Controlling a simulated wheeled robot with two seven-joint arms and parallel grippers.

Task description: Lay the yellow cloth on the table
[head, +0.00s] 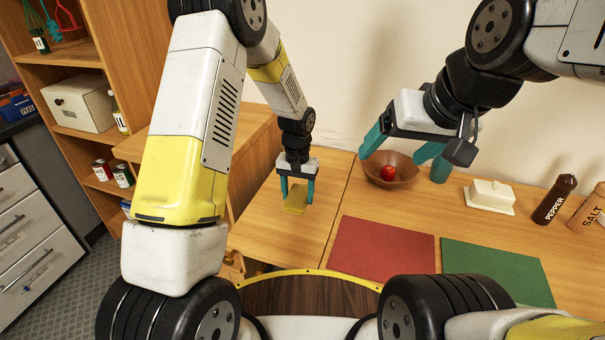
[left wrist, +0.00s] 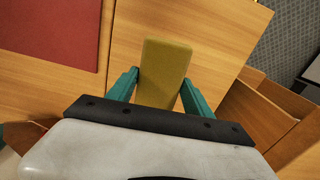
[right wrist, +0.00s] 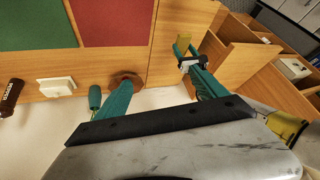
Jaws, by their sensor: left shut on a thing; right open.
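The yellow cloth (head: 296,198) is a small flat folded piece held between the teal fingers of my left gripper (head: 297,188). In the left wrist view the cloth (left wrist: 163,72) sticks out past the fingers of that gripper (left wrist: 160,88), over the wooden table. Whether its lower end touches the table (head: 325,192), I cannot tell. My right gripper (head: 405,148) is open and empty, above the back of the table near a wooden bowl. The right wrist view also shows the cloth (right wrist: 182,42) in the left gripper.
A brown bowl (head: 406,172) with a red tomato or apple (head: 388,173) stands under my right gripper. A red mat (head: 384,249), green mat (head: 495,270), butter dish (head: 490,196), and pepper mill (head: 554,199) lie to the right. Shelves (head: 88,62) stand at left.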

